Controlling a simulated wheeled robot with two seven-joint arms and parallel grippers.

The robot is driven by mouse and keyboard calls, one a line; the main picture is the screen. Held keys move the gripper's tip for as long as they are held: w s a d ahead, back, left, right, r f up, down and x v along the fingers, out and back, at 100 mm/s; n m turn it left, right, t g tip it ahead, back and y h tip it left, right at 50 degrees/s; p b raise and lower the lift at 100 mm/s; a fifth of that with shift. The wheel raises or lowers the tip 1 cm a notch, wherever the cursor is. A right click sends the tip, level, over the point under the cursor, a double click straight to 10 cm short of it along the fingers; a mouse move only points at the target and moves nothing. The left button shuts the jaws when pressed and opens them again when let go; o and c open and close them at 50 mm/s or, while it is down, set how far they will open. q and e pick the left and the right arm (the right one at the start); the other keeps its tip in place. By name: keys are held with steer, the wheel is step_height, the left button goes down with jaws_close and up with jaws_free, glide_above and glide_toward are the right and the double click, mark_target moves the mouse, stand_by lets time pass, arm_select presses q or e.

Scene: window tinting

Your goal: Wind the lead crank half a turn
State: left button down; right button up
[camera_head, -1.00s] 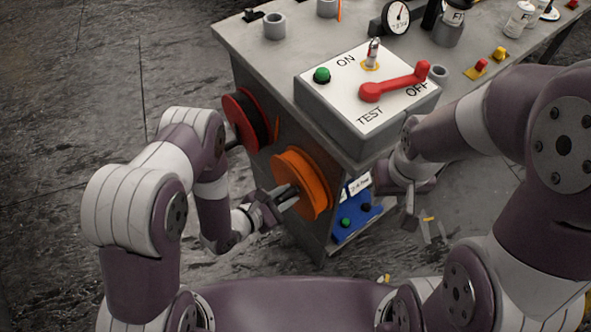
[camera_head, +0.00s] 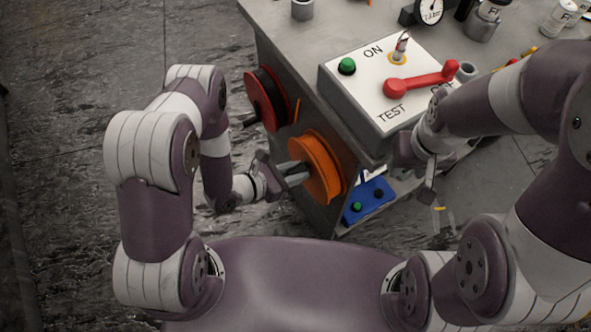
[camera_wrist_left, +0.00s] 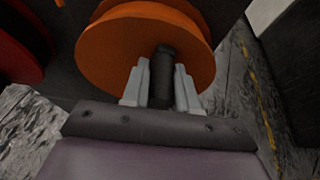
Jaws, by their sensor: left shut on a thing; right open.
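The orange reel (camera_head: 322,160) is mounted on the side of the grey bench, and it fills the upper middle of the left wrist view (camera_wrist_left: 140,50). A dark crank handle (camera_wrist_left: 162,75) sticks out from the reel's face. My left gripper (camera_head: 290,172) is at this handle, and in the left wrist view its two pale fingers (camera_wrist_left: 160,88) are shut on it from both sides. Part of the crank is hidden by the fingers. My right gripper (camera_head: 430,192) is open and empty, right of the reel, in front of the bench.
A red reel (camera_head: 265,98) with a dark winding sits left of the orange one. Above is a grey box with a red lever (camera_head: 420,78) and green button (camera_head: 347,66). A blue panel (camera_head: 368,200) is low on the right. Open floor lies left.

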arm_select(q)
steer(key=shift+w+r, duration=0.1)
steer(key=c, duration=0.9)
jaws_free()
steer(key=shift+d, duration=0.1)
steer(key=p+v, duration=0.1)
steer(key=v, duration=1.1)
steer(key=shift+s+a, duration=0.25)
